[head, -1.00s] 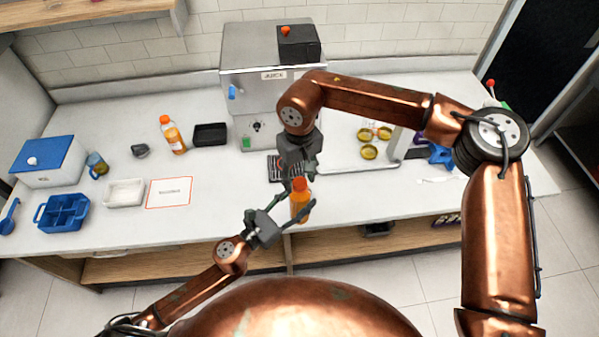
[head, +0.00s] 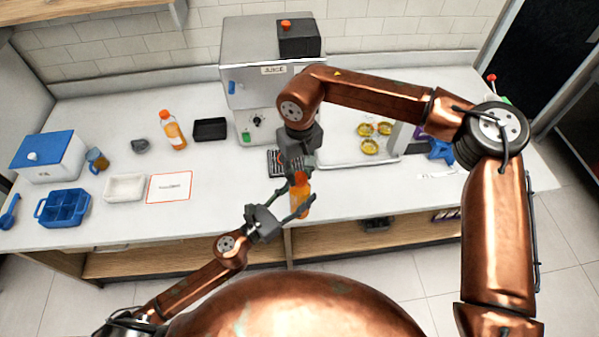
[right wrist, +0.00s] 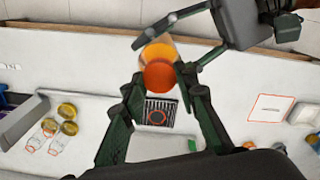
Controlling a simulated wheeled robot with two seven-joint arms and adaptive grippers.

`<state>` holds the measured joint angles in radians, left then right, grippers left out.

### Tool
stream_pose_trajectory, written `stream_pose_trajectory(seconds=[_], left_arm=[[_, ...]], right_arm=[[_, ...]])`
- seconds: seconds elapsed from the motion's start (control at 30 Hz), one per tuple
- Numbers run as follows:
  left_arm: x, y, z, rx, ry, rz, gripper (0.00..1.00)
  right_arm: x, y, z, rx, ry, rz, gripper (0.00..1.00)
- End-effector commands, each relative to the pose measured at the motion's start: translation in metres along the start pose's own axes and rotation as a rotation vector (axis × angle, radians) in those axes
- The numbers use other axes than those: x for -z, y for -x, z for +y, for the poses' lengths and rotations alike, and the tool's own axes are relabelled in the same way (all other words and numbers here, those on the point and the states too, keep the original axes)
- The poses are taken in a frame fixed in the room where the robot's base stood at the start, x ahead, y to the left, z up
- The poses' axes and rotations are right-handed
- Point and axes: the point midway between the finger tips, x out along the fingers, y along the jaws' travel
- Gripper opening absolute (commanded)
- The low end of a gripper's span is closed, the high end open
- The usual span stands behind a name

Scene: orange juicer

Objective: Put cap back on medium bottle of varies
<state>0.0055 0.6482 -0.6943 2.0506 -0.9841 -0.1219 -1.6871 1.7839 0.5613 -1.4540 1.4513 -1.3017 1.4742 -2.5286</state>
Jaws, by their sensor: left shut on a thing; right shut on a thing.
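The medium orange juice bottle (head: 300,206) is held above the front edge of the counter by my left gripper (head: 292,203), whose fingers lie on either side of it. An orange-red cap (right wrist: 159,77) is at the bottle's top, between the fingers of my right gripper (right wrist: 160,84), which comes down from above. I cannot tell whether the cap is fully seated.
The juicer (head: 262,90) stands behind, with a drip grate beneath. Another capped bottle (head: 173,131), a black tray (head: 210,130) and a label card (head: 170,187) are on the left.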

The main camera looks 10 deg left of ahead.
Motion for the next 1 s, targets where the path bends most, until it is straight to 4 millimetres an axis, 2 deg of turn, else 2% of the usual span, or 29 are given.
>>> stream_pose_trajectory(seconds=[0.17, 1.0], left_arm=[[-0.0018, -0.0002, -0.0001, 0.000, -0.001, -0.003, 0.00], [-0.0017, -0.0002, -0.0003, 0.001, -0.001, -0.003, 0.00]], right_arm=[[-0.0002, -0.0004, 0.0007, -0.001, -0.203, -0.001, 0.00], [-0.0005, -0.0009, -0.0013, 0.000, -1.903, 0.000, 0.00]])
